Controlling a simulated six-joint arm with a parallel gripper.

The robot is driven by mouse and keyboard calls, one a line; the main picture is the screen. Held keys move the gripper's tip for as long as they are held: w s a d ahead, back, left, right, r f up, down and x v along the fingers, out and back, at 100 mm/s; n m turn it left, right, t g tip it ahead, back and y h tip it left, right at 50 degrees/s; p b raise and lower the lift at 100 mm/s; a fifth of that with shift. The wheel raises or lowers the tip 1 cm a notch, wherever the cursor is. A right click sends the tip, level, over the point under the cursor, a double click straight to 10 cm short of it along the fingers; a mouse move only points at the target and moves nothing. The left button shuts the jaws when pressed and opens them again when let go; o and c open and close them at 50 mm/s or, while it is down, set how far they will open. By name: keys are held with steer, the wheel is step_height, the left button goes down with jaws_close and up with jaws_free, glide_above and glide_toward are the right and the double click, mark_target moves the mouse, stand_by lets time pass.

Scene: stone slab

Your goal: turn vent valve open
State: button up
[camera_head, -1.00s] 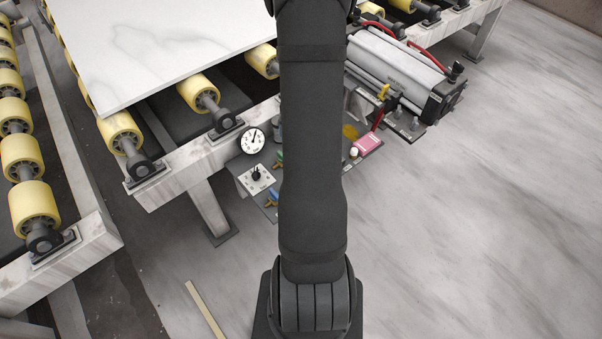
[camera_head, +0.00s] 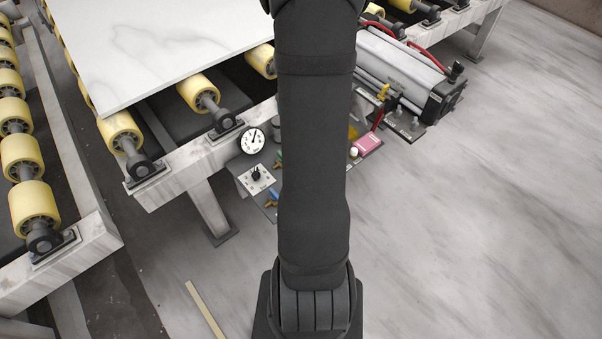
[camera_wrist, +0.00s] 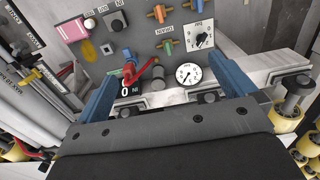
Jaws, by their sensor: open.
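My gripper (camera_wrist: 168,88) is open in the wrist view, its two blue fingers spread wide with nothing between them touching either. The labels are too small to read surely, so I cannot tell which is the vent valve. In the head view my arm hides the gripper and most of the panel.
A round gauge (camera_wrist: 188,74) and a selector dial (camera_wrist: 201,37) are right of the red lever. A pink box (camera_wrist: 74,82) and a black-button box (camera_wrist: 115,20) are left. A pale beam and yellow rollers (camera_head: 121,130) border the panel.

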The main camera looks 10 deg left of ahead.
steer(key=shift+r, duration=0.6)
steer(key=shift+c, duration=0.2)
